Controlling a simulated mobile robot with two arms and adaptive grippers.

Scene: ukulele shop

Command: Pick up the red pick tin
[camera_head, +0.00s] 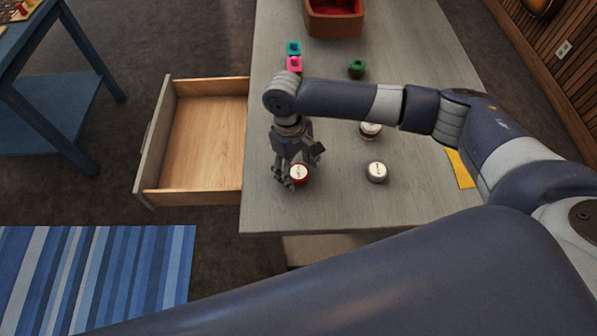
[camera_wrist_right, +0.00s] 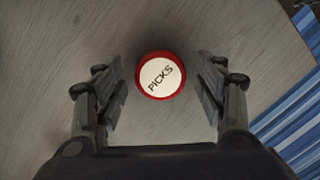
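The red pick tin (camera_head: 299,174) stands upright on the grey table (camera_head: 340,205), near its front left corner. In the right wrist view the tin (camera_wrist_right: 160,77) shows a red rim and a white lid marked "PICKS". My right gripper (camera_head: 292,176) points down over the tin and partly hides it in the head view. Its two fingers are spread, one on each side of the tin, with a visible gap on both sides in the wrist view. My left gripper is not in view.
A grey tin (camera_head: 376,172) stands to the right, and another tin (camera_head: 370,131) lies behind it, partly under my arm. Teal (camera_head: 293,48), pink (camera_head: 294,64) and green (camera_head: 356,69) items and a red-lined box (camera_head: 334,23) are further back. An open empty drawer (camera_head: 207,140) juts out left.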

